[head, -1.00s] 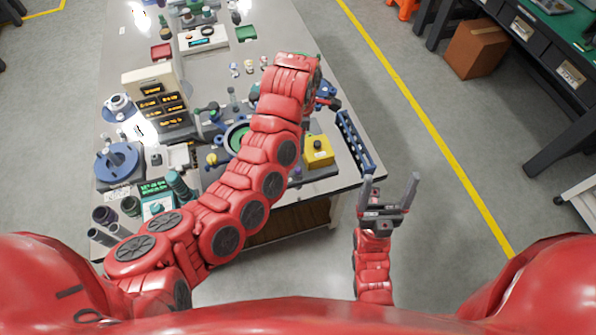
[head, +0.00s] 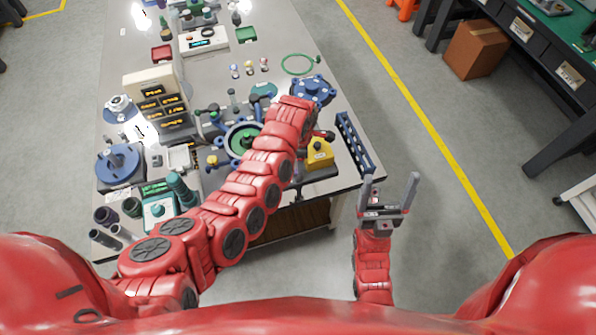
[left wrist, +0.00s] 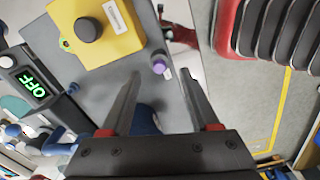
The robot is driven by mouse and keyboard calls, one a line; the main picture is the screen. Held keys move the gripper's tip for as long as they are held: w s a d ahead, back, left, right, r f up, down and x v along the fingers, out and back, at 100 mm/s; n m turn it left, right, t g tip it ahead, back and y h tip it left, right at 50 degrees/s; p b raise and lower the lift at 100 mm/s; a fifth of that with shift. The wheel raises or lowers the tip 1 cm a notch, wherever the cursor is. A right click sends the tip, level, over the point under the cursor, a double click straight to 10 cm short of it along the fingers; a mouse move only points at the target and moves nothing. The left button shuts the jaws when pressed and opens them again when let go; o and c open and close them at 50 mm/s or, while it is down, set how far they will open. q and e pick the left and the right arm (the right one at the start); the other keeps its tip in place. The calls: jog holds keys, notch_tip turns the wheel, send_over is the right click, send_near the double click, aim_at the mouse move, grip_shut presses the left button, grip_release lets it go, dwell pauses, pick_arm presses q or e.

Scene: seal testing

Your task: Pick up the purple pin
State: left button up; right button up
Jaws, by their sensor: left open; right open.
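The purple pin (left wrist: 158,64) shows in the left wrist view as a small purple knob on a grey plate, beside the yellow box. My left gripper (left wrist: 160,76) is open and empty, and the pin appears between its fingertips. I cannot tell how far the pin is beyond them. In the head view, my left arm hides the pin and most of the left gripper. My right gripper (head: 390,178) is open and empty, pointing up, off the table's right front corner.
A yellow box (head: 319,160) with a black button stands near the pin; it also shows in the left wrist view (left wrist: 122,42). A blue rack (head: 354,143) lies along the table's right edge. A blue flanged part (head: 312,90) and a green ring (head: 298,65) lie behind.

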pick_arm(q)
jog(key=shift+a+f+p, duration=0.25)
jog(key=shift+f+p, duration=0.45)
jog(key=shift+f, duration=0.45)
jog(key=shift+f+b, duration=0.3)
jog(key=shift+f, duration=1.05)
grip_shut()
